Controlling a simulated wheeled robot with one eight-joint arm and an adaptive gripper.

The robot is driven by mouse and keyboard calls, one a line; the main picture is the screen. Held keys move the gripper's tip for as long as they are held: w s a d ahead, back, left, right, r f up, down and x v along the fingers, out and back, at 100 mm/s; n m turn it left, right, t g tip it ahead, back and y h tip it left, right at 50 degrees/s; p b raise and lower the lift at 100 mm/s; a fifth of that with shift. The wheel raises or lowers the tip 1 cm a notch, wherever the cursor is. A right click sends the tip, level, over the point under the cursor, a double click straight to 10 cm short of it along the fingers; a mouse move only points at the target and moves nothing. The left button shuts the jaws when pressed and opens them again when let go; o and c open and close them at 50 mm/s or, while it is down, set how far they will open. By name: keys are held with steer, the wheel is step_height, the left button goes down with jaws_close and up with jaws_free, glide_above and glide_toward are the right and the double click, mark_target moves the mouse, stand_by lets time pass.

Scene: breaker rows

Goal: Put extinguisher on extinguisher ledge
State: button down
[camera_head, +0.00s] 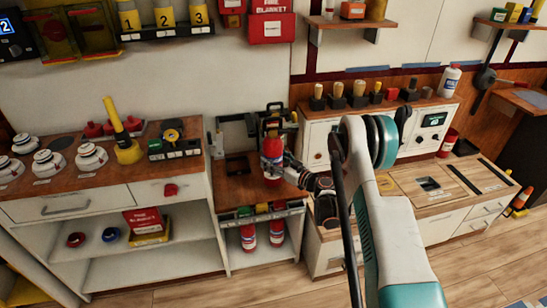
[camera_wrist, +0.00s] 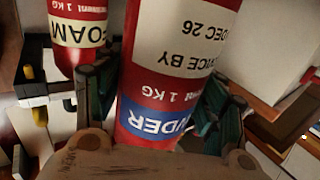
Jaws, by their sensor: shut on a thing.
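A red extinguisher (camera_head: 271,152) with white and blue labels is in my gripper (camera_head: 279,170), in front of a wood-topped ledge (camera_head: 235,190) in the middle of the head view. In the wrist view the held extinguisher (camera_wrist: 165,75) reads "POWDER 1 KG", upside down, with a finger of my gripper (camera_wrist: 160,105) on each side. It looks about upright. I cannot tell whether its base touches the wood. A second red extinguisher, marked "FOAM" (camera_wrist: 78,35), is close to the left finger in the wrist view.
A grey and black bracket frame (camera_head: 228,122) stands at the ledge's back. Two red extinguishers, left (camera_head: 248,238) and right (camera_head: 277,233), stand on the shelf below. A cabinet with wooden-handled stamps (camera_head: 338,90) is at right.

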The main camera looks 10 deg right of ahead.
steer(key=shift+f+b, duration=0.3)
steer(key=shift+f, duration=1)
steer(key=shift+c, duration=1.9)
jaws_free()
